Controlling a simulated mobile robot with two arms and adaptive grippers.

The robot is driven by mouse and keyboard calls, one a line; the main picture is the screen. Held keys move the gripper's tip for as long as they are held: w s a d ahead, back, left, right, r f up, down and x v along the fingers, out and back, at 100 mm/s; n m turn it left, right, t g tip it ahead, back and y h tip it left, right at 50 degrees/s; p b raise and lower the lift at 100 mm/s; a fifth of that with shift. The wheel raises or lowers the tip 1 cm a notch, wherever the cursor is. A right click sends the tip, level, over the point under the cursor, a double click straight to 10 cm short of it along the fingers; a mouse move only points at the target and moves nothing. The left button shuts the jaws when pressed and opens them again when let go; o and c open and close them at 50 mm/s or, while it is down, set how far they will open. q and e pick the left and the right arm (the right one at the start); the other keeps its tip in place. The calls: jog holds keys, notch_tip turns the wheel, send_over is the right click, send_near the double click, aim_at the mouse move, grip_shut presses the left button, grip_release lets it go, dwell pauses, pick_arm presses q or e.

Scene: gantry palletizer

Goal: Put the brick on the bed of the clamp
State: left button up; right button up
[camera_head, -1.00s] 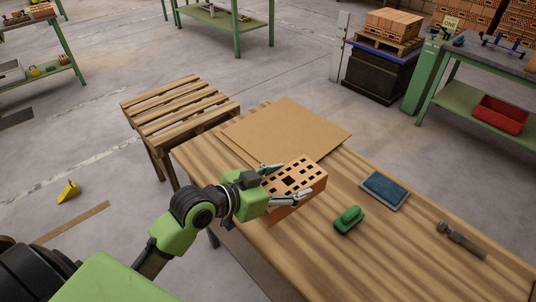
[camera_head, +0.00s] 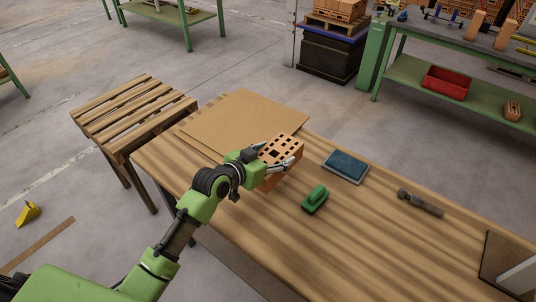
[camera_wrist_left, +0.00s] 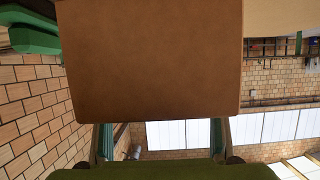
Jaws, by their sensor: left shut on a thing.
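An orange perforated brick (camera_head: 281,151) is held in my left gripper (camera_head: 276,156), above the near-left part of the wooden table (camera_head: 350,225). One finger is on the far side of the brick and one on the near side. In the left wrist view the brick (camera_wrist_left: 150,60) fills the upper middle, with its plain side toward the camera. I cannot make out the clamp with certainty in these views. My right gripper is not in view.
On the table are a brown board (camera_head: 245,122), a green tool (camera_head: 315,199), a blue pad (camera_head: 345,167) and a hammer (camera_head: 420,203). A slatted pallet table (camera_head: 135,112) stands left. A green workbench (camera_head: 470,85) with a red bin (camera_head: 447,82) stands at the far right.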

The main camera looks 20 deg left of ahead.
aim_at(275, 155)
pick_arm(q)
jog(key=shift+w+d+f, duration=0.15)
jog(key=shift+w+f, duration=1.05)
jog(key=shift+w, duration=0.1)
jog(key=shift+f, duration=1.35)
jog(key=shift+f, duration=0.1)
jog(key=o, duration=2)
jog(key=shift+s+f, duration=0.15)
jog(key=shift+f, duration=0.1)
jog(key=shift+c, duration=0.2)
jog(key=shift+o, duration=0.6)
jog(key=shift+r, duration=0.2)
